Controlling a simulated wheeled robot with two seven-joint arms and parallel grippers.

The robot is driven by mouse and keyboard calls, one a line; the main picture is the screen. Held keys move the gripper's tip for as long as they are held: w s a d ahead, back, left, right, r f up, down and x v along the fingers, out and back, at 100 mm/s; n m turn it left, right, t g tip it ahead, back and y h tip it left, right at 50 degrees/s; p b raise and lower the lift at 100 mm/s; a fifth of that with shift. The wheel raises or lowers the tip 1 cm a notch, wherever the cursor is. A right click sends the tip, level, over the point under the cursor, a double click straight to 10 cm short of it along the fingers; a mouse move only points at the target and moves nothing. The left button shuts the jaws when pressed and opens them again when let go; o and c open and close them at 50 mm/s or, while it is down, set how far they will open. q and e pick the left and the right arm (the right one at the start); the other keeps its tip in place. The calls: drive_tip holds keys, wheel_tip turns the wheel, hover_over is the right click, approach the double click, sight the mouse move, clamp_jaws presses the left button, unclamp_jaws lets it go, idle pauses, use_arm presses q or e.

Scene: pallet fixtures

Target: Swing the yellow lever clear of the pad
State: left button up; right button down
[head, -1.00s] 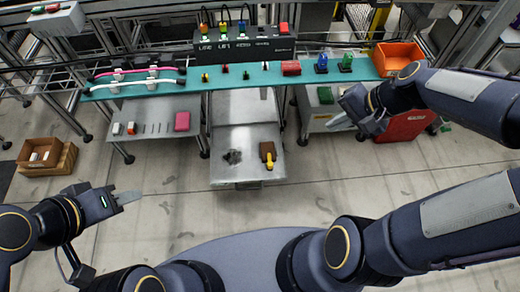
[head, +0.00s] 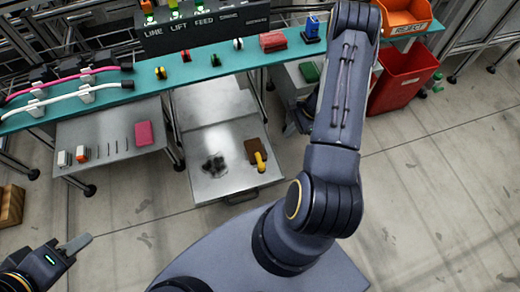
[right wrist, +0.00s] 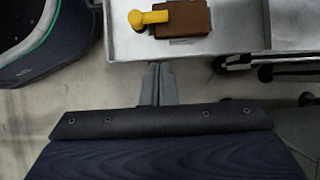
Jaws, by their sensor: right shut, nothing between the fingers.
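The yellow lever (head: 259,160) lies partly over a brown block (head: 252,146) on the right part of the grey metal tray (head: 235,185). In the right wrist view the lever (right wrist: 152,17) crosses the left end of the brown block (right wrist: 190,20), its round knob just past the edge. My right gripper (right wrist: 158,68) is shut and empty, its tips near the tray's edge and apart from the lever. In the head view it is hidden behind my right arm. My left gripper (head: 78,243) is at the lower left, away from the tray; its fingers show edge-on.
A shelf with a pink block (head: 144,133) stands to the left. A teal rail (head: 200,72) with several small parts runs behind. A red bin (head: 402,80) stands at right. Floor in front is clear.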

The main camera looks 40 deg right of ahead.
drive_tip(key=b, duration=0.4)
approach(260, 162)
drive_tip(key=f, duration=0.1)
drive_tip(key=w+d+f, duration=0.1)
drive_tip(key=f, duration=0.1)
drive_tip(key=w+d+f, duration=0.1)
drive_tip(key=f, duration=0.1)
drive_tip(key=shift+d, duration=0.2)
drive_tip(key=shift+w+a+f, duration=0.2)
drive_tip(key=shift+a+f, duration=0.05)
drive_tip(key=shift+a, duration=0.3)
drive_tip(key=shift+w+a+f, duration=0.2)
drive_tip(key=shift+a+f, duration=0.05)
drive_tip(key=shift+a, duration=0.25)
drive_tip(key=shift+w+a+f+b, duration=0.1)
drive_tip(key=shift+a+f+b, duration=0.1)
drive_tip(key=shift+a, duration=0.15)
drive_tip(key=shift+w+a+f+b, duration=0.1)
drive_tip(key=shift+a+b, duration=0.05)
drive_tip(key=shift+a, duration=0.15)
